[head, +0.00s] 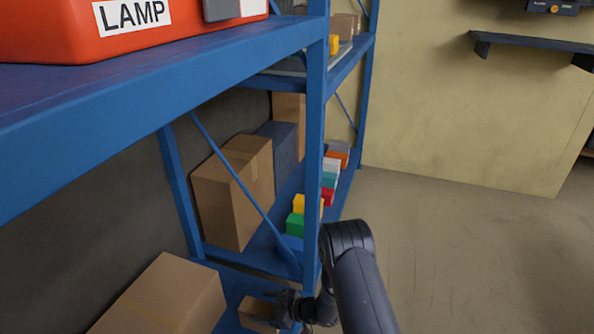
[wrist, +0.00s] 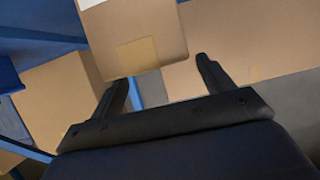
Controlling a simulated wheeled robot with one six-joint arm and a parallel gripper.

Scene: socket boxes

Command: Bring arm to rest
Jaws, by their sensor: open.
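My arm reaches down at the bottom middle of the head view, toward the lower blue shelf. My gripper (head: 284,302) is beside a small cardboard box (head: 259,314) on that shelf. In the wrist view my gripper (wrist: 165,78) has its two dark fingers spread apart. A cardboard box with a tape patch (wrist: 137,48) shows just beyond and partly between the fingertips. I cannot tell whether the fingers touch it. Nothing is clearly held.
A blue shelf post (head: 316,150) stands close to my arm. A large cardboard box (head: 168,297) is at the lower left. A red LAMP case (head: 60,45) sits on the upper shelf (head: 200,75). Several coloured boxes line the shelf behind. Floor (head: 460,240) to the right is clear.

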